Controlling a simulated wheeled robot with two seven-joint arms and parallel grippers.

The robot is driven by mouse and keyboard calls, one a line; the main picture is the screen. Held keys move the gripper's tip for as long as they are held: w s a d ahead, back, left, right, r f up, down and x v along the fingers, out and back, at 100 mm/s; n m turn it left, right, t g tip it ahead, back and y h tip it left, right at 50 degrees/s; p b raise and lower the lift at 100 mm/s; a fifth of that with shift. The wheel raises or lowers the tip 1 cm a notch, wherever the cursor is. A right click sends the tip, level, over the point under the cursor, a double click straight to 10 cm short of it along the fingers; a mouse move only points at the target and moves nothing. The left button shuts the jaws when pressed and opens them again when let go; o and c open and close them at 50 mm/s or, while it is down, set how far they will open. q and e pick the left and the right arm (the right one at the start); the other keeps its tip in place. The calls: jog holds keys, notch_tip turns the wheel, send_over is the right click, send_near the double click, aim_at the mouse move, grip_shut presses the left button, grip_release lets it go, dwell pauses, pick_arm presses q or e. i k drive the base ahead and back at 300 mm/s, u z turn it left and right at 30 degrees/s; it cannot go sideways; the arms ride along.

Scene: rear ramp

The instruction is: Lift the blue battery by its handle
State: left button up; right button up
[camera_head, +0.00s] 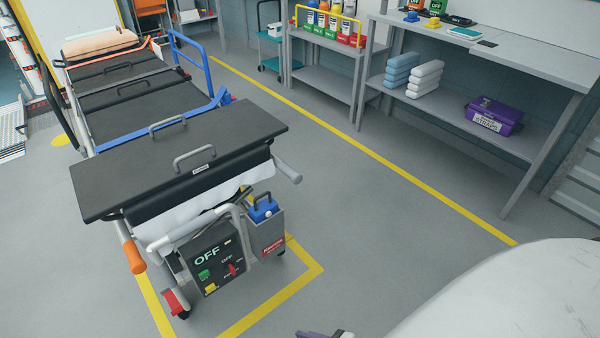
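The blue battery (263,211) sits upright in a grey holder (266,236) at the near end of the stretcher (180,160). Its dark handle (262,198) arches over its top, and its lower part is hidden inside the holder. No gripper is near it. My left gripper is not in view.
A control box (212,268) reading OFF and a bent grey tube (195,228) are left of the battery. The stretcher's dark board overhangs behind. Floor to the right is clear up to the workbench (480,45), whose lower shelf holds a purple case (494,116).

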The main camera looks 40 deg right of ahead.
aim_at(257, 211)
jog(key=z, duration=0.8)
jog(key=k, duration=0.5)
jog(key=u, duration=0.35)
jog(key=i, duration=1.3)
jog(key=z, duration=0.1)
